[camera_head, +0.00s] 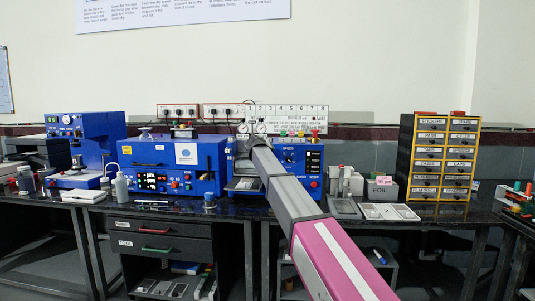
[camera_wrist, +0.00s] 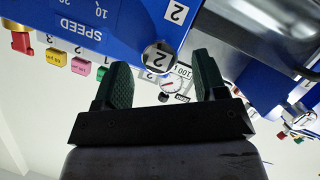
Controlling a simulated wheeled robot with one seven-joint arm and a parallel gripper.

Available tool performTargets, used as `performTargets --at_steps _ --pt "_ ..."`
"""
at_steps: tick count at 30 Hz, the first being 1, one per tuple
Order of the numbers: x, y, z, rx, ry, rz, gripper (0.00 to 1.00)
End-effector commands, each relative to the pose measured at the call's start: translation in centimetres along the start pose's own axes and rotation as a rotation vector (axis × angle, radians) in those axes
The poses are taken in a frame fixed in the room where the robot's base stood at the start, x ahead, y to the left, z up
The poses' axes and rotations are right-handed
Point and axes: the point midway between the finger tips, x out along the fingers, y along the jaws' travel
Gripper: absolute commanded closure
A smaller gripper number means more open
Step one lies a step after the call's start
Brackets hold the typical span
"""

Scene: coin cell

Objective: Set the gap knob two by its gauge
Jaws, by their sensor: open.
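In the head view my arm reaches the blue machine (camera_head: 314,160), and my gripper is hidden there.
A "SPEED" dial marking (camera_wrist: 82,30) and several coloured tags (camera_wrist: 80,67) lie left of my fingers; a grey metal part (camera_wrist: 265,35) is close on the right. In the head view, another blue machine (camera_head: 150,155) stands left and a drawer cabinet (camera_head: 440,155) right.

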Motion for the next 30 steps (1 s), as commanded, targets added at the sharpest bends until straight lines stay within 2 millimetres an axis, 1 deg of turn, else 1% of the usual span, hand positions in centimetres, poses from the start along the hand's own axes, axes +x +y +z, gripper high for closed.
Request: performTargets --at_steps 1,6,9,13,17,23,25,26,28,29,30 --pt "-1.1 0.1 0.2 0.000 0.001 0.000 0.35" --pt "-4.5 0.0 0.2 0.000 0.002 -0.001 0.35" --pt "-6.2 0.1 0.2 0.000 0.002 0.000 0.35" --pt "-7.6 0.0 0.1 -0.001 0.001 0.000 0.35" --pt "-8.1 0.0 0.1 -0.001 0.000 0.000 0.35" --pt "-8.0 0.0 0.0 0.000 0.000 0.000 0.35" --pt "-8.0 0.0 0.3 0.000 -0.003 -0.001 0.35" --pt "-7.9 0.0 0.6 0.000 -0.007 -0.002 0.35" --pt "-7.5 0.0 2.2 0.001 -0.026 -0.007 0.35" --pt "-7.3 0.1 3.3 0.001 -0.039 -0.010 0.35" --pt "-7.0 0.0 5.0 0.001 -0.061 -0.017 0.35"
